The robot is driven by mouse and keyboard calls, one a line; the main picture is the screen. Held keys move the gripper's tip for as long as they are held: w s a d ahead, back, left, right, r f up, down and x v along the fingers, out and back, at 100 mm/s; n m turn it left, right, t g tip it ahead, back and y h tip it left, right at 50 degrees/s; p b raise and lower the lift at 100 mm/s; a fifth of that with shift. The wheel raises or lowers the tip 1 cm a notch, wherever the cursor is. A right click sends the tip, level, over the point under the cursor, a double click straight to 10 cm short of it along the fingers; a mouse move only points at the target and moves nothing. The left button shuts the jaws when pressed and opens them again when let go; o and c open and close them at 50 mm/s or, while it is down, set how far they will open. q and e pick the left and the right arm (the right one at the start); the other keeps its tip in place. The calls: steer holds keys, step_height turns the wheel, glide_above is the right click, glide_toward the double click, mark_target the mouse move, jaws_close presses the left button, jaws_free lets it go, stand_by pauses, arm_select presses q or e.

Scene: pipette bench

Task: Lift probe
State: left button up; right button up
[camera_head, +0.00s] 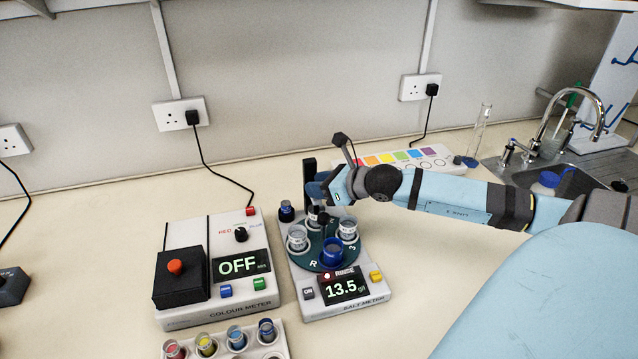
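The salt meter (312,299) stands in the middle of the bench, its display showing 13.5. On it is a dark green round carousel (312,262) with two clear cups (298,238) and (348,231) and a blue cup (333,252) at the front. A black upright post (309,170) rises at the back. My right gripper (318,216) reaches in from the right and points down over the carousel, close to the post. The probe cannot be made out apart from the dark fingers, so whether they hold it is unclear. My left gripper is out of view.
The colour meter (190,317), showing OFF, stands just left, with a rack of coloured vials (283,348) in front. A colour chart strip (440,152), a glass cylinder (480,128) and a sink (520,172) are at back right. Bench left of the colour meter is mostly clear.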

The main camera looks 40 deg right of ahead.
jaws_close()
step_height(320, 180, up, 5)
steer(key=shift+r+p, duration=0.1)
steer(key=shift+p, duration=0.8)
steer(key=shift+r, duration=0.2)
jaws_free()
steer(key=shift+r, duration=0.1)
steer(key=shift+s, duration=0.1)
